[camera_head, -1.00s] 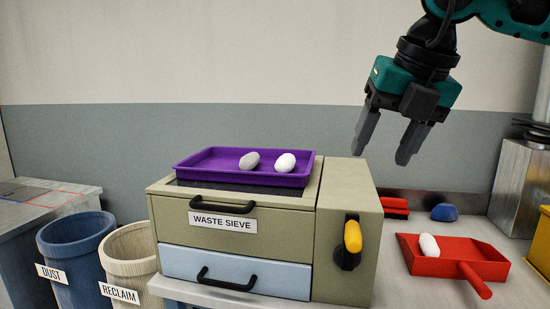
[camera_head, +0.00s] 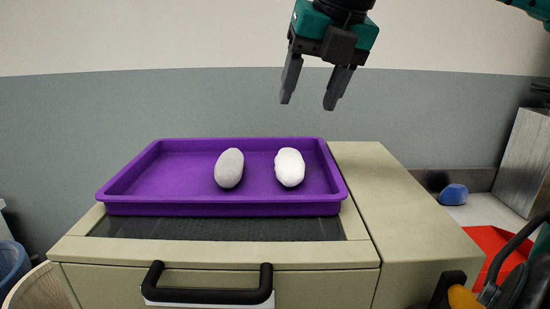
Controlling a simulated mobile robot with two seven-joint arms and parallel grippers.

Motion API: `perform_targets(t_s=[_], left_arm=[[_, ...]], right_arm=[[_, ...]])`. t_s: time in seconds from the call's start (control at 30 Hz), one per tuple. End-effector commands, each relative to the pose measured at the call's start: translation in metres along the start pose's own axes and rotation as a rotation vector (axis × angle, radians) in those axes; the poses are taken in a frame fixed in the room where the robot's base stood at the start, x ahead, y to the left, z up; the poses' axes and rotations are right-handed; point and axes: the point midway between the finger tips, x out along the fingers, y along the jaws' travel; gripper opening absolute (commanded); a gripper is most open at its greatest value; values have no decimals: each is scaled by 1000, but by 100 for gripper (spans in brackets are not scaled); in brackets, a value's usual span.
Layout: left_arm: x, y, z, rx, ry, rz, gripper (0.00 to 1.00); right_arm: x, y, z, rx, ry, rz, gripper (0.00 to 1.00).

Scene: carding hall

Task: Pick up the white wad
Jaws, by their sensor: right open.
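The white wad (camera_head: 290,167) lies in the right part of a purple tray (camera_head: 170,209). A greyer, slightly duller wad (camera_head: 229,168) lies to its left in the same tray, apart from it. My right gripper (camera_head: 310,102) points down with its two fingers spread, empty. It appears above the tray in the picture, over the white wad and a little to its right, with a clear gap. My left gripper is not in view.
The tray sits on the beige sieve cabinet (camera_head: 410,210), over a dark mesh (camera_head: 215,229). A black drawer handle (camera_head: 208,296) sticks out in front. A blue lump (camera_head: 453,194) and part of a red dustpan (camera_head: 488,240) show at right.

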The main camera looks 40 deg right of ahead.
Motion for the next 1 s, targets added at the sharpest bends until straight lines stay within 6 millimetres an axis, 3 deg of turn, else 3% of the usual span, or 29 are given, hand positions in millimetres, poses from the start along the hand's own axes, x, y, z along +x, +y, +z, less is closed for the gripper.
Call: perform_targets(t_s=[0.3, 0.57, 0.8, 1.0], left_arm=[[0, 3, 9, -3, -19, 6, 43], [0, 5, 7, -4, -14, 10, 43], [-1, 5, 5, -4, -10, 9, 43], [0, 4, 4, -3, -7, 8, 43]], right_arm=[[57, -1, -1, 0, 6, -1, 59], [79, -1, -2, 0, 5, 0, 59], [114, -2, -5, 0, 6, -2, 59], [125, -2, -4, 2, 1, 0, 59]])
